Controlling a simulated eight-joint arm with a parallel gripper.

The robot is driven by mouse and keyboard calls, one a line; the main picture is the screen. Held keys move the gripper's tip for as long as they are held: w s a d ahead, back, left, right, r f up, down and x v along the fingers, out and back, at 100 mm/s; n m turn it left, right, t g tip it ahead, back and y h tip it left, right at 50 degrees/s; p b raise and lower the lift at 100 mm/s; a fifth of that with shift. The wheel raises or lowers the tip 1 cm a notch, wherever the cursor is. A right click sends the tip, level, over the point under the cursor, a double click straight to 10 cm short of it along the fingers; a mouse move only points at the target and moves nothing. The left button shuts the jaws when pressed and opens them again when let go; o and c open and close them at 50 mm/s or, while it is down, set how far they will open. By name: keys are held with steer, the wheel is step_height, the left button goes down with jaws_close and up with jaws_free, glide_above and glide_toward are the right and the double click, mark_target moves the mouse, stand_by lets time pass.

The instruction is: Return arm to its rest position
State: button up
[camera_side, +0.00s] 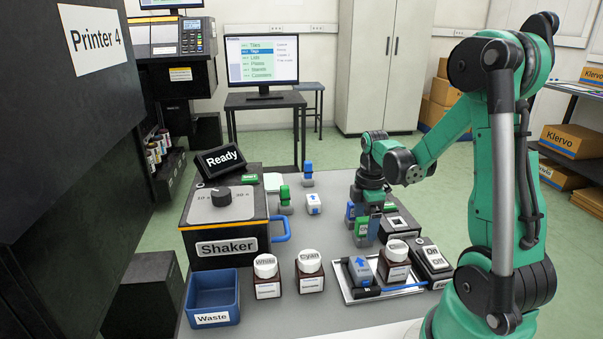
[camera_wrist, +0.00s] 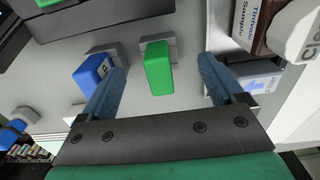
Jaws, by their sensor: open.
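My green arm reaches in from the right in the side view, with my gripper (camera_side: 370,206) low over the grey table (camera_side: 325,243). In the wrist view my gripper (camera_wrist: 160,78) has its two blue fingers spread wide. A green block on a grey base (camera_wrist: 158,68) shows between the fingers, with no visible contact. A blue block on a grey base (camera_wrist: 93,72) is beside the left finger. In the side view the green block (camera_side: 361,229) and blue block (camera_side: 350,211) stand just under my gripper, partly hidden.
A shaker (camera_side: 228,215) and a blue waste bin (camera_side: 212,298) are at the left. White-capped bottles (camera_side: 266,277), (camera_side: 310,273) stand in front. A tray (camera_side: 350,293) holds another bottle (camera_side: 395,262) and a grey block with a blue arrow (camera_side: 361,273). Small blocks (camera_side: 285,200) stand behind.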

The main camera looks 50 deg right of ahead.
steer(key=shift+r, duration=0.1)
steer(key=shift+r, duration=3.4)
steer(key=w+a+r+m+t, duration=0.1)
steer(key=a+m+t, duration=0.2)
steer(key=a, duration=0.6)
steer(key=w+a+r+m+t, duration=0.2)
steer(key=a+m+t, duration=0.2)
steer(key=a, duration=0.6)
steer(key=shift+w+a+m, duration=0.2)
steer(key=shift+a+m, duration=0.05)
steer(key=shift+m, duration=0.75)
